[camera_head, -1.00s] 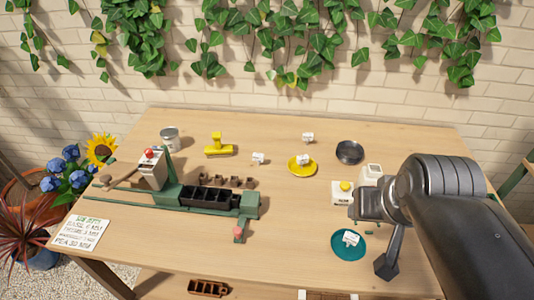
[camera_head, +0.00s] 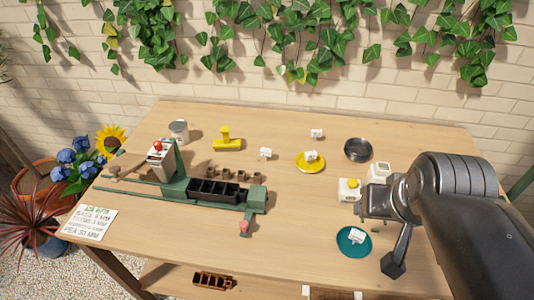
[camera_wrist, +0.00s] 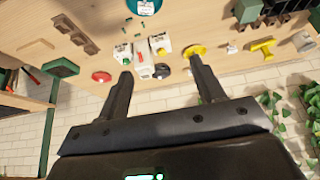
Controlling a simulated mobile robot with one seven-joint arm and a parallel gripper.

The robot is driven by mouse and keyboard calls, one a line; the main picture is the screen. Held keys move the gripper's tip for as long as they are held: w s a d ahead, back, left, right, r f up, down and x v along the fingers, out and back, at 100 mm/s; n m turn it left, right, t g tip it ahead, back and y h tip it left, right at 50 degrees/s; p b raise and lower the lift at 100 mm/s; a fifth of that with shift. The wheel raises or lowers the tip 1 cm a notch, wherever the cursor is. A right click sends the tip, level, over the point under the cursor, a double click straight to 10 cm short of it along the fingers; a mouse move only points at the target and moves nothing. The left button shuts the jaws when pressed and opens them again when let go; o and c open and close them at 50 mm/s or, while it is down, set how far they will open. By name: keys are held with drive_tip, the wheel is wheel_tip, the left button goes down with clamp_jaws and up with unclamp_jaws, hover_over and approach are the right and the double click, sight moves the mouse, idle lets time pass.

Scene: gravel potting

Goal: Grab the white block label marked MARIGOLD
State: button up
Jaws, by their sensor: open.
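Several small white block labels are in the head view; their lettering is too small to read, so I cannot tell which is MARIGOLD. One label (camera_head: 265,153) stands on the table left of the yellow saucer (camera_head: 301,167). Another label (camera_head: 311,156) is on that saucer. A third label (camera_head: 316,134) stands behind it. One more label (camera_head: 357,237) lies on the teal saucer (camera_head: 346,250); it also shows at the top of the wrist view (camera_wrist: 146,7). My gripper (camera_wrist: 160,68) is open, with nothing between its fingers, above the table's right part.
White boxes (camera_head: 349,190) stand beside my gripper, with a black dish (camera_head: 358,150) behind them. A green rig with a black tray (camera_head: 213,191) takes up the left. A yellow stand (camera_head: 227,141) and a tin (camera_head: 179,131) are at the back. The front middle is clear.

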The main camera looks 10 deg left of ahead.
drive_tip(key=m+g, duration=0.1)
hover_over(266, 150)
drive_tip(key=s, duration=0.3)
wheel_tip(266, 150, down, 18)
drive_tip(key=f, duration=0.1)
drive_tip(key=shift+h, duration=0.3)
drive_tip(key=x, duration=0.4)
drive_tip(key=shift+a, duration=0.25)
drive_tip(key=shift+x, duration=3)
drive_tip(key=shift+d, duration=0.1)
drive_tip(key=shift+c, duration=0.2)
